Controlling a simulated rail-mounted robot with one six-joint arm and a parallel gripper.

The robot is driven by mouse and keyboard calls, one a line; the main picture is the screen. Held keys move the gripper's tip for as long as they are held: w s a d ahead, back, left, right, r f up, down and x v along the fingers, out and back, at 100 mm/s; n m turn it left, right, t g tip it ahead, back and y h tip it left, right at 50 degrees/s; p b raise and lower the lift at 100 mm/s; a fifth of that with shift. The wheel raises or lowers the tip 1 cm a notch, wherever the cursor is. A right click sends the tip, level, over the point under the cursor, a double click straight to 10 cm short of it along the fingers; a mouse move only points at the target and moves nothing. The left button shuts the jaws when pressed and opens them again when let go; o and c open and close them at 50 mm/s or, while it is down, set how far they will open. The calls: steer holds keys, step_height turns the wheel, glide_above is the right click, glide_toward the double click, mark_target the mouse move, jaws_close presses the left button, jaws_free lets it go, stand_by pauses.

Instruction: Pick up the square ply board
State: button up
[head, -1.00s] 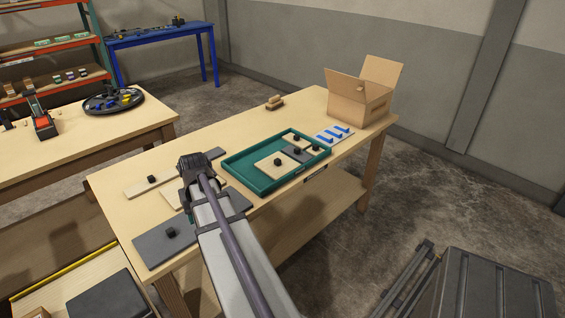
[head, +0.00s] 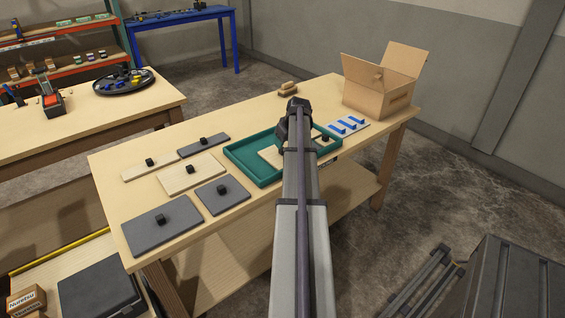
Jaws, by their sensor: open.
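My gripper (head: 296,108) is over the far side of the green tray (head: 262,180) in the head view; its jaws point away and hold nothing that I can see. A pale ply board (head: 267,154) lies in the tray, mostly hidden behind my arm, so its outline is unclear now. Another ply piece with a black knob (head: 325,138) shows at the tray's right. On the table left of the tray lie a broad ply board (head: 180,182) with a black knob and a narrow ply board (head: 135,173). I cannot tell for sure which is the square one.
Grey boards with black knobs (head: 163,235) lie left of the tray on the wooden table (head: 115,165). A panel with blue bars (head: 347,126), an open cardboard box (head: 375,92) and a small wooden block (head: 288,90) are at the right and back.

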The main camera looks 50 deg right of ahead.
mark_target(283, 149)
steer(key=b+x, duration=0.5)
steer(key=shift+s+d+f, duration=0.1)
steer(key=shift+f, duration=0.1)
steer(key=shift+r, duration=0.25)
jaws_close()
